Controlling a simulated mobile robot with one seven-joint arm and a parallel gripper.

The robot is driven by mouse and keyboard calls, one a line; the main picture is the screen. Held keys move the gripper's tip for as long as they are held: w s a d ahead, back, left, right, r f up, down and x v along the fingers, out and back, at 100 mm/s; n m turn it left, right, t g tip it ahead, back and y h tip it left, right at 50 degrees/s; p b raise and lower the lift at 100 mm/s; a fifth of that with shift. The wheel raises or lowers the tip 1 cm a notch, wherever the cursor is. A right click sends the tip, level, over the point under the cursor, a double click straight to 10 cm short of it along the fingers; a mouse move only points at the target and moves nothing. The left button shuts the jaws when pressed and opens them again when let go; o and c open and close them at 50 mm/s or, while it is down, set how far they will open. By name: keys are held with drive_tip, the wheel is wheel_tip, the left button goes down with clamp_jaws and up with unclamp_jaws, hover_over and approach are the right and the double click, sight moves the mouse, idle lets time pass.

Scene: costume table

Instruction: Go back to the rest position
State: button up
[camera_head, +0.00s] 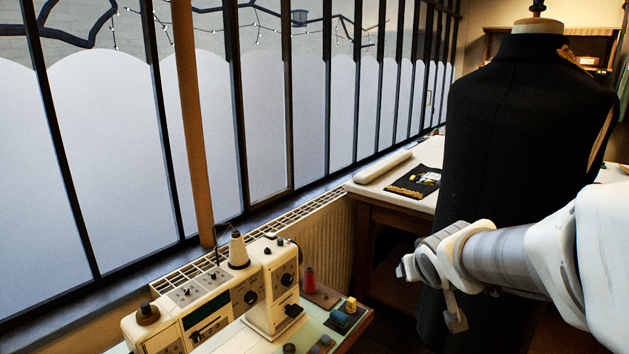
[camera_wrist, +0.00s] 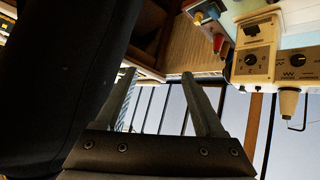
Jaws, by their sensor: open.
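My gripper (camera_wrist: 158,75) shows in the wrist view with its two fingers spread apart and nothing between them. In the head view, my arm reaches in from the right, and my gripper (camera_head: 428,292) is at its left end, in front of the black dress form (camera_head: 535,130). The dress form also fills the left of the wrist view (camera_wrist: 55,80), beside the fingers. I cannot tell how wide the gap between my gripper and the form is.
A sewing machine (camera_head: 205,300) stands on a table at the lower left, with thread spools (camera_head: 309,280) at its right. A white worktable (camera_head: 395,193) with a dark cloth (camera_head: 416,181) stands behind. Windows (camera_head: 110,150) and a radiator (camera_head: 325,240) line the left. Air above the sewing machine is clear.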

drive_tip(key=s+a+r+g+y+p, duration=0.1)
drive_tip(key=s+a+g, duration=0.1)
drive_tip(key=s, duration=0.9)
drive_tip(key=s+a+r+g, duration=0.1)
drive_tip(key=s+a+g, duration=0.1)
drive_tip(key=s, duration=0.9)
drive_tip(key=shift+s+a+r+m+y+p, duration=0.15)
drive_tip(key=shift+s+a+m+y+p, duration=0.1)
drive_tip(key=shift+a+m+y+p, duration=0.25)
drive_tip(key=shift+a, duration=0.2)
